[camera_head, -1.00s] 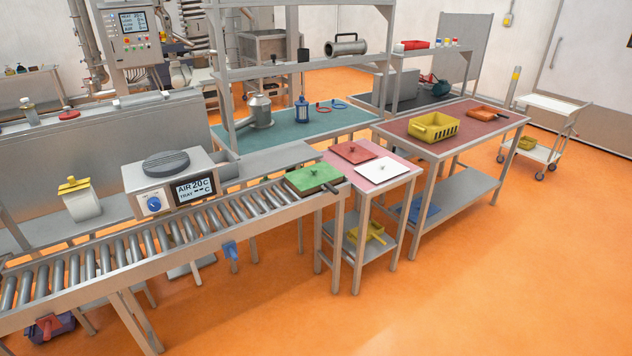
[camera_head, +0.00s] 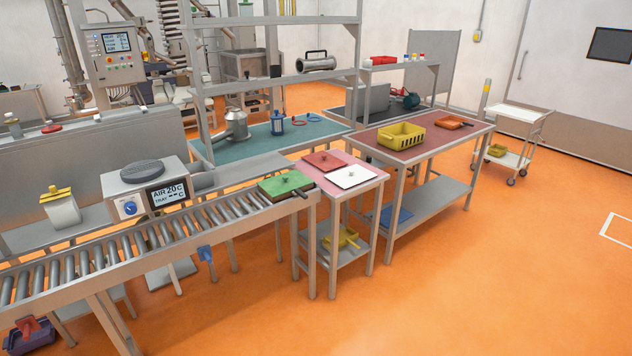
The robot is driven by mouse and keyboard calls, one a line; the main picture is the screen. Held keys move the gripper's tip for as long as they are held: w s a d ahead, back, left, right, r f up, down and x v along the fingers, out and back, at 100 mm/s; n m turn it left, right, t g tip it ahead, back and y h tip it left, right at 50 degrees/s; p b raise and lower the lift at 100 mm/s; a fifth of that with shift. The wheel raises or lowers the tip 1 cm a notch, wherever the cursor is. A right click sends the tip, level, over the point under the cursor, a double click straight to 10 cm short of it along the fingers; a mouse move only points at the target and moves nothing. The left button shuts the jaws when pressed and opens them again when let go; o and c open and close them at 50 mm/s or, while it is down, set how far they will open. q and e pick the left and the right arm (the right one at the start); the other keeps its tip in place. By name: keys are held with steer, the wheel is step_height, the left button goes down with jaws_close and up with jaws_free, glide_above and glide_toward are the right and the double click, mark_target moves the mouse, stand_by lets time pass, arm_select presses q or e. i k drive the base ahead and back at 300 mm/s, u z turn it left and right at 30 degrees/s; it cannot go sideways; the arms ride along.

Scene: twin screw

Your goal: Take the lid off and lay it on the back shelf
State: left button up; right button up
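A green lid-like plate (camera_head: 280,184) with a small knob lies at the right end of the roller conveyor; a dark handle sticks out on its right. I cannot tell what is under it. A red plate (camera_head: 322,161) and a white plate (camera_head: 356,178), each with a small knob, lie on the pink-topped table beside it. A grey shelf (camera_head: 275,82) runs above the teal bench at the back, with a metal cylinder (camera_head: 318,63) on it. Neither of my grippers is in view.
A box with a readout (camera_head: 152,186) stands over the conveyor (camera_head: 120,246). A metal can (camera_head: 233,126) and blue lantern-like object (camera_head: 277,123) stand on the teal bench. A yellow crate (camera_head: 401,137) sits on the red-topped table (camera_head: 440,141). The orange floor at the front right is clear.

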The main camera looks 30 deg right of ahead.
mark_target(280, 184)
steer(key=z, duration=0.75)
steer(key=i, duration=0.9)
steer(key=z, duration=0.7)
steer(key=i, duration=1.75)
steer(key=u, duration=1.45)
steer(key=i, duration=0.7)
steer(key=u, duration=0.75)
